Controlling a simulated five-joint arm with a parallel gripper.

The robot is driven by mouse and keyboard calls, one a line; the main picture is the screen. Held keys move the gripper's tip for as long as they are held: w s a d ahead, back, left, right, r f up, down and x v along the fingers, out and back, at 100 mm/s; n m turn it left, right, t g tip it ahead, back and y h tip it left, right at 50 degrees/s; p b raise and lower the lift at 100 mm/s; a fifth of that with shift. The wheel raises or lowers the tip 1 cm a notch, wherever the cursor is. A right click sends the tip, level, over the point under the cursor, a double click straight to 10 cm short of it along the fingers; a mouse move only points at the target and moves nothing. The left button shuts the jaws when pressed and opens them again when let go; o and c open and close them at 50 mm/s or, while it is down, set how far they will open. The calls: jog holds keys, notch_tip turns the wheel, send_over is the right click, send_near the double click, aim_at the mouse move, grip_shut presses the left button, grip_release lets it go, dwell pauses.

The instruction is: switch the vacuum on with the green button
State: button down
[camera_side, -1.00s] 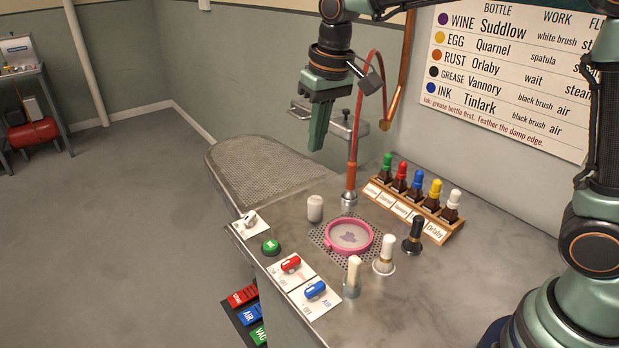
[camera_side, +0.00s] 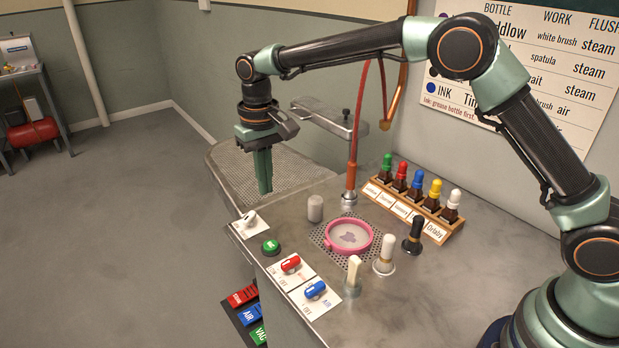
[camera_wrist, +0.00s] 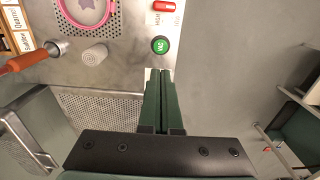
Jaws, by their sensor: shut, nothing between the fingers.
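The green button (camera_side: 271,247) is a round domed button on the table's left edge, between a white switch plate and a red switch. It also shows in the wrist view (camera_wrist: 160,45), just beyond my fingertips, with white lettering on it. My gripper (camera_side: 265,191) is shut and empty, pointing down with its green fingers together. It hangs above and behind the button in the side view, apart from it. In the wrist view, the tips of my gripper (camera_wrist: 159,72) overlap the white switch plate, which is mostly hidden behind them.
Near the button are the white switch (camera_side: 250,218), the red switch (camera_side: 291,264) and the blue switch (camera_side: 315,290). A pink hoop (camera_side: 349,237), a pale cylinder (camera_side: 315,208), brushes (camera_side: 384,254) and a bottle rack (camera_side: 432,231) stand to the right. A hose nozzle (camera_side: 349,198) hangs behind.

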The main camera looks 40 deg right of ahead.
aim_at(272, 245)
jog(key=shift+f, duration=0.1)
notch_tip(272, 245, down, 14)
jog(key=shift+r, duration=0.1)
dwell(0.4)
jog(key=shift+s+f, duration=0.15)
jog(key=shift+f, duration=0.9)
jog(key=shift+r, duration=0.1)
notch_tip(272, 245, up, 15)
jog(key=shift+w, duration=0.45)
